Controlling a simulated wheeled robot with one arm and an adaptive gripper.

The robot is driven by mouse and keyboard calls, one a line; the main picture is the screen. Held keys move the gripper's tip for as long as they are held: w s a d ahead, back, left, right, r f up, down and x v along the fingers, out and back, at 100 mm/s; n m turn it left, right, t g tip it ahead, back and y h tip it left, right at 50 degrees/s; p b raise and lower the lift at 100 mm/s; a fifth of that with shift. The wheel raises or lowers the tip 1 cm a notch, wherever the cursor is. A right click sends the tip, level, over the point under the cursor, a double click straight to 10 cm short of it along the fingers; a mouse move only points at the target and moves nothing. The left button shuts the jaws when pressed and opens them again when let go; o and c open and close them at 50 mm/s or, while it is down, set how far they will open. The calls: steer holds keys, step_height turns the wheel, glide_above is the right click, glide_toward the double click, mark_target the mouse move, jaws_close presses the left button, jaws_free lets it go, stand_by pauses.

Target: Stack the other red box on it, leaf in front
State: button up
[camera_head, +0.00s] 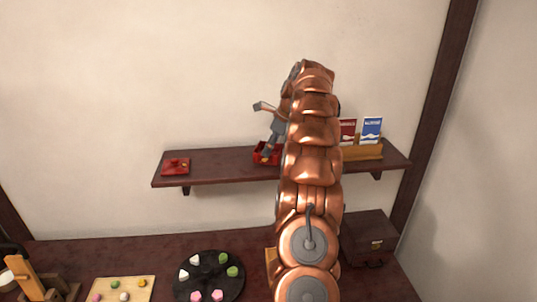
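A red box (176,167) lies at the left end of the dark wall shelf, low and flat, with a small gold mark on it. A second red box (261,158) is near the middle of the shelf, partly hidden by my gripper and arm. My gripper (268,149) points down at this second box, and its grey fingers reach to or into the box's top. Whether they are closed on it cannot be made out. A leaf mark on the second box cannot be told at this size.
The shelf (222,167) is clear between the two boxes. My copper arm covers its middle right. A wooden holder (363,152) with red and blue packets stands at the right. Below are a black round tray (210,283), a light board (122,283) with sweets and a dark chest (369,236).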

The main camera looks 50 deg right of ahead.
steer(key=shift+w+a+f, duration=0.1)
steer(key=shift+w+f, duration=0.1)
steer(key=shift+f, duration=0.45)
steer(key=c, duration=0.9)
steer(key=shift+c, duration=0.2)
steer(key=shift+r, duration=0.2)
steer(key=shift+r+b, duration=0.55)
steer(key=shift+r, duration=0.75)
